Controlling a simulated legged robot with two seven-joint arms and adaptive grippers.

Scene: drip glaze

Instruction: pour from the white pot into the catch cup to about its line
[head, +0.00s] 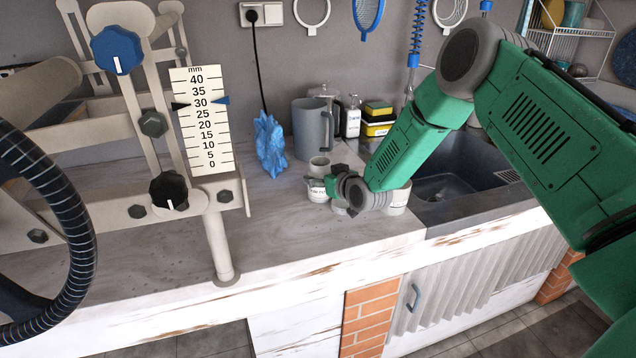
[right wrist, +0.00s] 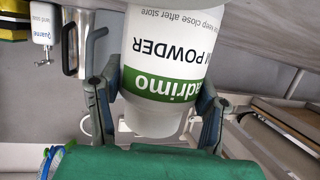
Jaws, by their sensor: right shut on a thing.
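A white container with a green band and the word POWDER (right wrist: 165,55) sits between the fingers of my right gripper (right wrist: 155,105) in the right wrist view, which shows the scene upside down. The gripper is shut on it. In the head view my right gripper (head: 336,188) is low over the counter, beside a white labelled container (head: 316,190). A small grey-white cup-like shape (head: 319,166) shows just above that container; I cannot tell whether it is separate. Another pale round container (head: 398,196) is partly hidden behind my wrist. No fill line is readable. My left gripper is not in view.
A grey jug (head: 312,128), a blue crumpled object (head: 269,145) and a soap bottle (head: 353,117) stand behind on the counter. A frame with a millimetre scale (head: 205,122) stands at left. The sink (head: 450,185) is at right. The front middle counter (head: 280,235) is clear.

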